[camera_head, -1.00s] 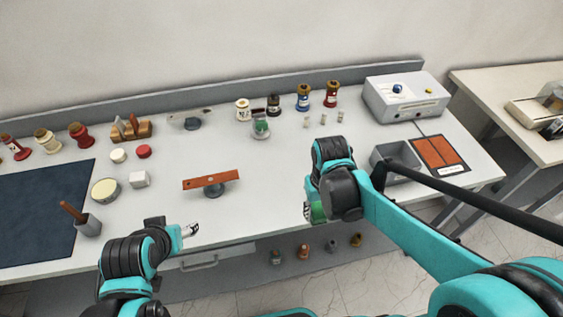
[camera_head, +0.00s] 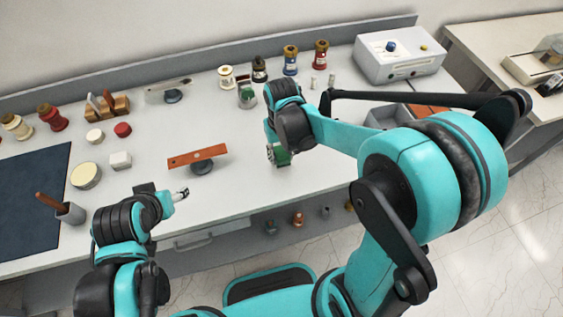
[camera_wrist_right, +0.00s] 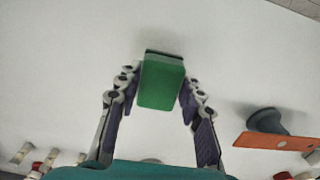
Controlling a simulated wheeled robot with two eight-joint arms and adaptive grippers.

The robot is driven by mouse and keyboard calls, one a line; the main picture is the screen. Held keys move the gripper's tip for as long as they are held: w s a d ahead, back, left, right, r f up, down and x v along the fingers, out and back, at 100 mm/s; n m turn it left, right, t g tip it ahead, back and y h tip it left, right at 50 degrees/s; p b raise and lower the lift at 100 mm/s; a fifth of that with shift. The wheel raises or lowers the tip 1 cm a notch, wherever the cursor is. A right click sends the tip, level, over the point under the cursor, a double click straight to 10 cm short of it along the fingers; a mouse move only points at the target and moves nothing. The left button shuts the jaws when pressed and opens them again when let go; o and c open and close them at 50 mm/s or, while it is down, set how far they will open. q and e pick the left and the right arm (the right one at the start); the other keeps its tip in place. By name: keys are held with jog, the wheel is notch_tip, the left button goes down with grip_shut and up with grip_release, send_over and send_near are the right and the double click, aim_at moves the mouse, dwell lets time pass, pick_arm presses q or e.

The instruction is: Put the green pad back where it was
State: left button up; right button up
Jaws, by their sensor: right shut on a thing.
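The green pad (camera_wrist_right: 162,82) is a green block with a dark edge, held between the two fingers of my right gripper (camera_wrist_right: 160,95) in the right wrist view. In the head view, my right gripper (camera_head: 277,154) is low over the front middle of the white table, right of the orange bar, with the green pad (camera_head: 283,158) partly hidden by it. I cannot tell whether the pad touches the table. My left gripper (camera_head: 180,193) is near the front edge, away from the pad; its fingers are too small to read.
A small grey holder with something green in it (camera_head: 247,95) stands farther back. The orange bar (camera_head: 198,156) sits on a dark round base left of my right gripper. Several spools line the back. A white box (camera_head: 399,56) and a grey bin (camera_head: 390,117) are at the right.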

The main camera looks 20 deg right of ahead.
aim_at(282, 162)
jog(key=shift+f+b, duration=0.75)
jog(key=shift+f, duration=1.25)
jog(key=shift+f, duration=0.15)
jog(key=o, duration=1.1)
